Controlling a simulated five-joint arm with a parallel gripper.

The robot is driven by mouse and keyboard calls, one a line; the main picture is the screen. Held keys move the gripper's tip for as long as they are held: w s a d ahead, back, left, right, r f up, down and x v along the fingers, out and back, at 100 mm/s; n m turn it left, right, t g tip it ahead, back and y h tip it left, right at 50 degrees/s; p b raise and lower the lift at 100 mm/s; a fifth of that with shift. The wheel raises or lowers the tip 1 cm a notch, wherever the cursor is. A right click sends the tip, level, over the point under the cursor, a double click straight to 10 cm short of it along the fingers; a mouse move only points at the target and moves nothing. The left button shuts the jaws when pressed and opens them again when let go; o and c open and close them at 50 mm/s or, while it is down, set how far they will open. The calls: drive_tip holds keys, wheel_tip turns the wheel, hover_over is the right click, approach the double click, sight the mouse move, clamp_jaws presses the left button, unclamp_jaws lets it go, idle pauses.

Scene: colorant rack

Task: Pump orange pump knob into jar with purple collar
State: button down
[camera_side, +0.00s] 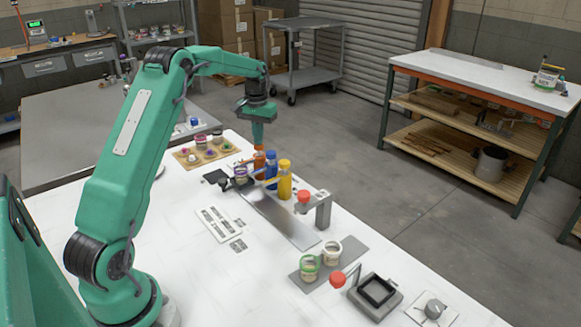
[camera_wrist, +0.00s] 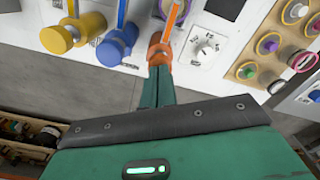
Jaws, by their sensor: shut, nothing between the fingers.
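The orange pump (camera_side: 259,163) stands at the far end of a row of pumps, beside the blue one. Its knob (camera_wrist: 158,49) shows in the wrist view just beyond my fingertips. My gripper (camera_side: 258,146) is shut and points down, directly over the orange knob. In the wrist view my shut fingers (camera_wrist: 159,72) reach the knob's edge and seem to touch it; I cannot tell whether it is pressed down. The jar with the purple collar (camera_side: 240,173) stands in front of the pumps, near their spouts.
The blue pump (camera_side: 271,172) and yellow pump (camera_side: 285,181) stand close beside the orange one. A tan rack (camera_side: 188,160) with small jars lies to the left. Two jars, one green-collared (camera_side: 308,266), stand on a grey plate nearer the camera. A red-knobbed post (camera_side: 303,197) rises nearby.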

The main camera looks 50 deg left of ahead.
drive_tip(key=shift+f, duration=0.9)
drive_tip(key=shift+r, duration=1.4)
drive_tip(key=shift+f, duration=1.2)
idle(0.8)
drive_tip(key=shift+r, duration=1.2)
drive_tip(key=shift+f, duration=1.25)
idle(0.8)
drive_tip(key=shift+r, duration=1.25)
